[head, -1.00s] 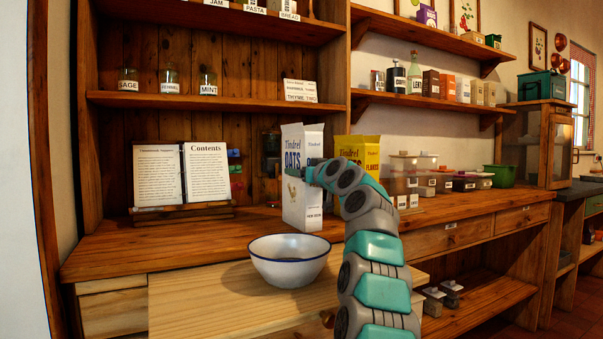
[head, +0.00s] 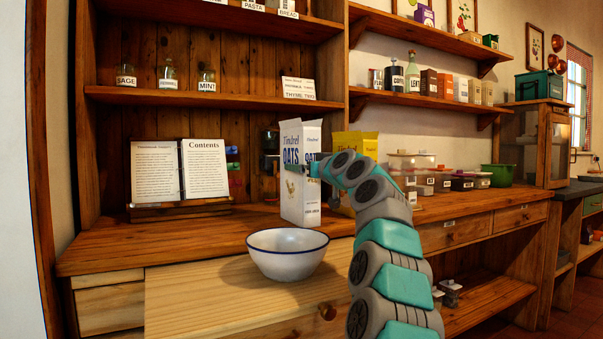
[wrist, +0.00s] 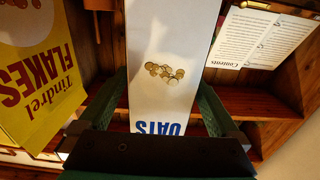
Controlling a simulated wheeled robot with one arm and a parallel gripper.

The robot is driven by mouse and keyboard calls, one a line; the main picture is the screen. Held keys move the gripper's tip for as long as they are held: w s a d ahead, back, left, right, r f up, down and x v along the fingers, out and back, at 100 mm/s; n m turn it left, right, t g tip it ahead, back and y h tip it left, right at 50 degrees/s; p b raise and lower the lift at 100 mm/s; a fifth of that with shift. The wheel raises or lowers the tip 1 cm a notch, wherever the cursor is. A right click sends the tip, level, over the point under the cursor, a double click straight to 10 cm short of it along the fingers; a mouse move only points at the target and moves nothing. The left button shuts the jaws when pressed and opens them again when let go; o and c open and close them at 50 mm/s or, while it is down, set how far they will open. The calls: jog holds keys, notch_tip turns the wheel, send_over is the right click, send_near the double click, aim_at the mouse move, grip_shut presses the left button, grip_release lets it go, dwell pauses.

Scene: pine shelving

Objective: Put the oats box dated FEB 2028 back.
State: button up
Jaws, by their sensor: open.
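A tall white and grey oats box (head: 291,200) with blue OATS lettering stands upright on the wooden counter. Small print low on its side is too small for me to read as a date. My gripper (head: 316,170) is at the box's right side in the head view, partly hidden by my arm. In the wrist view the box (wrist: 172,75) appears upside down between the two spread fingers of my gripper (wrist: 155,108). The jaws are open, and I cannot tell whether either finger touches the box.
A yellow flakes box (head: 357,144) stands close behind my arm; it also shows in the wrist view (wrist: 35,80). A white bowl (head: 287,255) sits in front. An open book (head: 180,172) stands left. Clear tubs (head: 412,160) stand right. The counter's left front is clear.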

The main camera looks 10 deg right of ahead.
jog(key=b+v, duration=0.2)
jog(key=v, duration=0.6)
jog(key=shift+s, duration=0.35)
jog(key=shift+r, duration=0.1)
dwell(0.3)
